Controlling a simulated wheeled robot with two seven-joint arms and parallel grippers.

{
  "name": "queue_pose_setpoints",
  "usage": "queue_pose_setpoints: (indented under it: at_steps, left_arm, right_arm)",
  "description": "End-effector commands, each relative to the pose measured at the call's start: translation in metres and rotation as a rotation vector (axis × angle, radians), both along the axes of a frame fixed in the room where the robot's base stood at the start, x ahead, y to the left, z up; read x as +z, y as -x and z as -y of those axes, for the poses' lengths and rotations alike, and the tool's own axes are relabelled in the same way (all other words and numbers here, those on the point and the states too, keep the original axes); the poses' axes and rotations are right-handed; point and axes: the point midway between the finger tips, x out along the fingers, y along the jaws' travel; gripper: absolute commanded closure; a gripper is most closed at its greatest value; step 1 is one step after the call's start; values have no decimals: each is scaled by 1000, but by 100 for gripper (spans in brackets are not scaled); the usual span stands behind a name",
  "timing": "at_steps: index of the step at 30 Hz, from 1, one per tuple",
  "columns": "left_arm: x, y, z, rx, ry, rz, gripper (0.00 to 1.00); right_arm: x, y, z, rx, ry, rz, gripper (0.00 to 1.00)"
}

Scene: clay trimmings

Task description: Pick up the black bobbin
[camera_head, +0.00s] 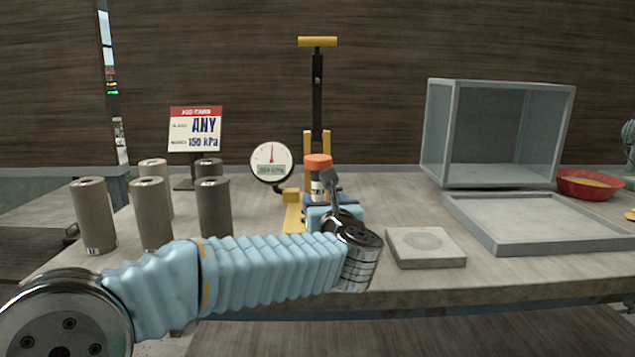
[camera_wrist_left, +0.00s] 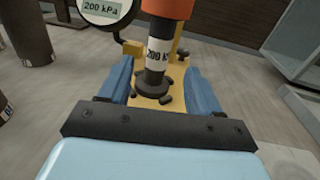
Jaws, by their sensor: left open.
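Gaps show between the fingers and the bobbin. The gripper is partly hidden behind my wrist in the head view (camera_head: 328,196). My right gripper is not in view.
A round gauge (camera_head: 271,161) stands left of the bobbin, and a tall pump handle (camera_head: 317,42) rises behind. Several clay cylinders (camera_head: 215,210) stand at left. A grey slab (camera_head: 425,248), a shallow tray (camera_head: 530,222), a glass-sided box (camera_head: 432,130) and a red bowl (camera_head: 588,192) are at right.

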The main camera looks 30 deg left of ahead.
Motion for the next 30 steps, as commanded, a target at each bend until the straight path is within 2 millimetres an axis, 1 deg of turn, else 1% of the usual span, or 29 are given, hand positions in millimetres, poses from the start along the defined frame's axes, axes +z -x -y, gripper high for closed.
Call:
queue_pose_setpoints:
  at_steps: [1, 3, 8, 11, 15, 18, 24, 25, 30]
  left_arm:
    - [2, -7, -5, 1, 0, 0, 36]
    - [1, -13, -10, 0, 1, -1, 36]
    - [1, -20, -17, 0, -1, 1, 36]
    - [1, -28, -25, 1, 0, -1, 36]
    - [0, -45, -41, 1, 1, -1, 36]
    - [-1, -54, -48, -1, 0, 0, 36]
    - [-2, -56, -50, -2, 0, 2, 36]
    - [-2, -56, -49, -2, 0, 2, 38]
    - [-2, -56, -49, -2, 0, 1, 64]
  right_arm:
    - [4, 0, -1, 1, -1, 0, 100]
    - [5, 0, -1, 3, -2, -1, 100]
    - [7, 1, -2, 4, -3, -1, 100]
    - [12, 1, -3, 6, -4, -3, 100]
    - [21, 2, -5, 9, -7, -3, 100]
    - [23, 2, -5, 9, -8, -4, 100]
    - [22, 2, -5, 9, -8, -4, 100]
    - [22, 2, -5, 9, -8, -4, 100]
    - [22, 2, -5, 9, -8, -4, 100]
